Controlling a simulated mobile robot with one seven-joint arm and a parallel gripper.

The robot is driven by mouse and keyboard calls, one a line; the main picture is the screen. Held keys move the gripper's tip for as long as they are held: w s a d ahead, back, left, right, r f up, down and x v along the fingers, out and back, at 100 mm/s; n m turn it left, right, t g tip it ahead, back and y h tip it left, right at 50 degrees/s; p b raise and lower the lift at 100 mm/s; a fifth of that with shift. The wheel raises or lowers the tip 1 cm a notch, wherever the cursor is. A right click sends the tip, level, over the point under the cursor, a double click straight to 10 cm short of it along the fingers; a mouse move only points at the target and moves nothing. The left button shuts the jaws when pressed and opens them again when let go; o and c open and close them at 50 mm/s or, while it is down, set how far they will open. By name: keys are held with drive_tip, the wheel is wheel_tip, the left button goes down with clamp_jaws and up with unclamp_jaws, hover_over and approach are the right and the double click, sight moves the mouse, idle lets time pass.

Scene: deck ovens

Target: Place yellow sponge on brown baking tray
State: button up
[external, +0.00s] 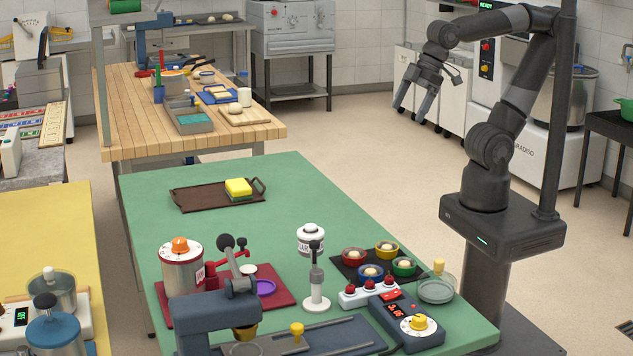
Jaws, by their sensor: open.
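The yellow sponge (238,187) has a thin green layer along its lower edge. It appears to lie on the right half of the brown baking tray (197,199), near the tray's right handle. The tray is a dark flat rectangle towards the far end of the green table. My gripper (418,116) is open and empty. It hangs in the air to the right of the table, over the floor, well away from the sponge and the tray. Nothing hides the sponge or the tray.
The green table (302,188) is bare around the tray. Nearer stand a red-and-white canister (182,270), a white jar (311,239), a dark mat with several colored bowls (352,268), and a dial device (405,322). A wooden table (130,124) stands behind.

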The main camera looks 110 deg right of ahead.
drive_tip(key=shift+s+a+f, duration=0.2)
drive_tip(key=shift+s+f, duration=0.35)
drive_tip(key=shift+s, duration=0.25)
drive_tip(key=shift+s+a+f, duration=0.2)
drive_tip(key=shift+s+f, duration=0.35)
drive_tip(key=shift+s, duration=0.25)
